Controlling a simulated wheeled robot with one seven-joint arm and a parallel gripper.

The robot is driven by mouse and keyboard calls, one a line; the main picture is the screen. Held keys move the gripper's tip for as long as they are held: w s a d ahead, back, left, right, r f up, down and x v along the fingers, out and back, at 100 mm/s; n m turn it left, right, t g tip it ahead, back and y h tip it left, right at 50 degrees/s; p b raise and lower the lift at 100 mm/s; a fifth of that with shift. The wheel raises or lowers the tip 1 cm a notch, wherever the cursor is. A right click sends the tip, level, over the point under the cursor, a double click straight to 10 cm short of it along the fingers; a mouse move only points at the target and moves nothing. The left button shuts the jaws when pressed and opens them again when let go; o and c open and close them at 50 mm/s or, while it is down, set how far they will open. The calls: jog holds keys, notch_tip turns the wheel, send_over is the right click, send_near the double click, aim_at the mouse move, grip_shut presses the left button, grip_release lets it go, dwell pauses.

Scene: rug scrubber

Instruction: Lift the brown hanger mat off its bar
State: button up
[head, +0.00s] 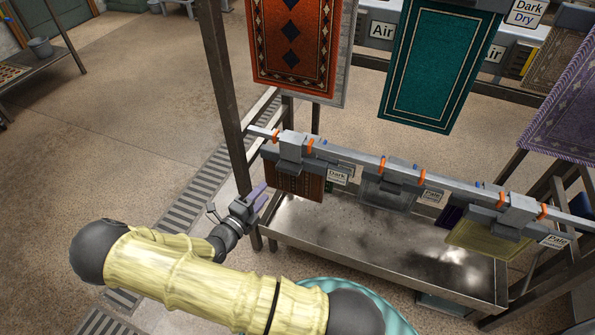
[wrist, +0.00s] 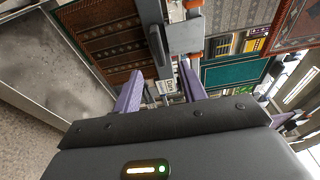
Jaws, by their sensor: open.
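The brown hanger mat (head: 296,183) hangs at the left end of the low bar (head: 345,158), below a grey hanger block (head: 291,147). Its lower part shows above the metal tray. In the wrist view the brown patterned mat (wrist: 105,42) fills the upper left, with the grey hanger block (wrist: 185,38) to its right. My gripper (head: 261,197) is open and empty, left of and slightly below the mat, apart from it. In the wrist view its purple fingers (wrist: 160,80) point toward the hanger and mat.
A metal tray (head: 330,240) lies under the bar. A grey mat (head: 388,194) and a yellow mat (head: 485,240) hang farther right. A steel post (head: 222,90) stands left of the mat. Orange (head: 293,45) and teal (head: 437,65) rugs hang above.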

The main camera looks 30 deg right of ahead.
aim_at(282, 170)
jog(key=x, duration=0.6)
jog(key=shift+w+d, duration=0.1)
jog(key=shift+d, duration=0.1)
jog(key=x, duration=0.2)
jog(key=b+x, duration=0.1)
jog(key=x, duration=0.2)
jog(key=shift+w+f, duration=0.2)
jog(key=shift+f, duration=0.05)
jog(key=shift+s, duration=0.1)
jog(key=shift+c, duration=0.2)
jog(key=shift+r, duration=0.1)
grip_shut()
